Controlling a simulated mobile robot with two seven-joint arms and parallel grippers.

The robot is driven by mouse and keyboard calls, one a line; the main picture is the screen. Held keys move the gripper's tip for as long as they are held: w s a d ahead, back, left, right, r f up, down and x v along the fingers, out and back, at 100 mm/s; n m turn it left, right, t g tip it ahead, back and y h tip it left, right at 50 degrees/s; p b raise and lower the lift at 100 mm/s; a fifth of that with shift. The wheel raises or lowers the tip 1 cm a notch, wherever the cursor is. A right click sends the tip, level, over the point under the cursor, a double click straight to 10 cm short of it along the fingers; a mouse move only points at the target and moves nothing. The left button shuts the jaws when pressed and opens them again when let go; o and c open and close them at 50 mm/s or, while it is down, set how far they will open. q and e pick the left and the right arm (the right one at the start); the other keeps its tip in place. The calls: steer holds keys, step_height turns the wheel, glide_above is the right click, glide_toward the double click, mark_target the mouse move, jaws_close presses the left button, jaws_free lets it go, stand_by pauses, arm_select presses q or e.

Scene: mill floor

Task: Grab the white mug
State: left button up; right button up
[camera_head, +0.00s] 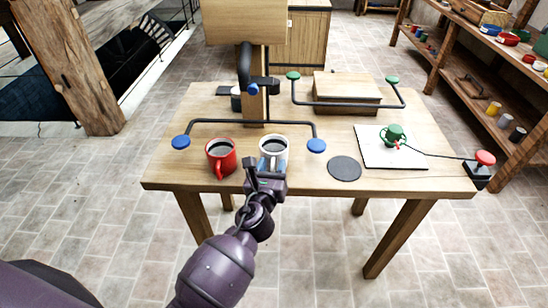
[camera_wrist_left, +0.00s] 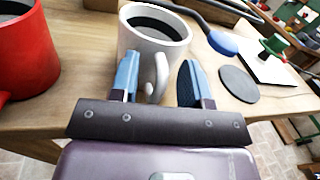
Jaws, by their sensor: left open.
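The white mug (camera_head: 273,148) stands upright near the front edge of the wooden table (camera_head: 314,178) and holds a dark liquid. Its handle faces my left gripper (camera_head: 266,178). In the left wrist view the mug (camera_wrist_left: 150,42) is straight ahead, and the open blue-padded fingers of the left gripper (camera_wrist_left: 158,82) stand on either side of the handle. I cannot tell whether the fingers touch it. My right gripper is in neither view.
A red mug (camera_head: 221,158) stands left of the white mug. A black bar with blue knobs (camera_head: 317,146) runs behind both mugs. A dark round coaster (camera_head: 344,168) lies to the right. Further right are a white board (camera_head: 375,157) with a green object and a red button (camera_head: 485,158).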

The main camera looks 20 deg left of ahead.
arm_select(q)
jaws_close()
